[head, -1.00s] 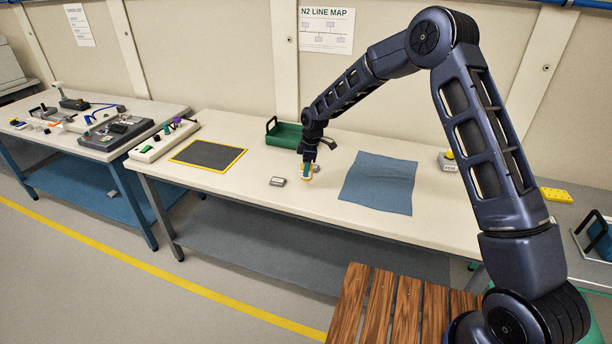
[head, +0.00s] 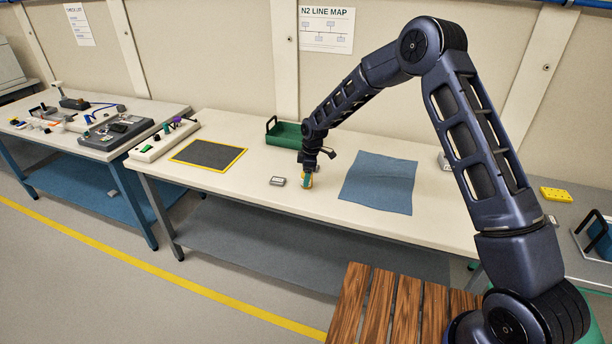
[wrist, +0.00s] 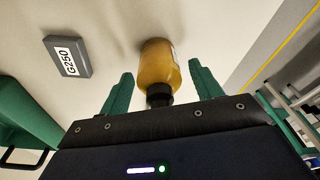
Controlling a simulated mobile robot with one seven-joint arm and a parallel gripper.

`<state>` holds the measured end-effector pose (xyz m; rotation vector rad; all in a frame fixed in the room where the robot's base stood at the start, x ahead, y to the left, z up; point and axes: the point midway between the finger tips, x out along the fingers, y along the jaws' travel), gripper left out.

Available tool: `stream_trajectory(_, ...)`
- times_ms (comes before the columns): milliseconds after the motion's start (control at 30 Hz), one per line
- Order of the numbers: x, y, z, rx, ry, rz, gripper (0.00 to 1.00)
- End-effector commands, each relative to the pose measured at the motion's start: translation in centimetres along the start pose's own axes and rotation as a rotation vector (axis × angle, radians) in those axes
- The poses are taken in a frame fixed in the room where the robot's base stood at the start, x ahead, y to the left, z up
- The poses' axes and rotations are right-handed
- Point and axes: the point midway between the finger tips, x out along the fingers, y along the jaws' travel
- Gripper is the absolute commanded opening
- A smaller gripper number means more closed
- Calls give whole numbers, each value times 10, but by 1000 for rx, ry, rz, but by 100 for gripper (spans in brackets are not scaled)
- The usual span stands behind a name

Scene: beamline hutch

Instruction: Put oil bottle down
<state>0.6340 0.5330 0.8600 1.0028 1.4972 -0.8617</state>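The oil bottle (wrist: 159,66), amber with a dark cap, is upright on the pale bench top (head: 240,140) as far as I can tell. It also shows in the head view (head: 308,183), small and partly covered by my gripper. My gripper (wrist: 160,75) points down over it from the cap side. Its green fingers are apart, one on each side of the bottle, with narrow gaps showing between finger and bottle.
A small grey block marked G250 (wrist: 67,57) lies close by, also in the head view (head: 277,181). A green tray (head: 285,134) stands behind, a blue cloth (head: 379,182) lies right, and a yellow-edged dark mat (head: 208,153) lies left.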

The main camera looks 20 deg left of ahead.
Motion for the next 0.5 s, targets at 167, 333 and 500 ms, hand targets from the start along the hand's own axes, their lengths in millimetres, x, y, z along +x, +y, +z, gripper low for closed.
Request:
stream_trajectory(167, -3, 0, -1, 0, 0, 1, 64)
stream_trajectory(333, -22, 1, -1, 0, 1, 2, 64)
stream_trajectory(500, -54, 1, 0, 0, 1, 3, 64)
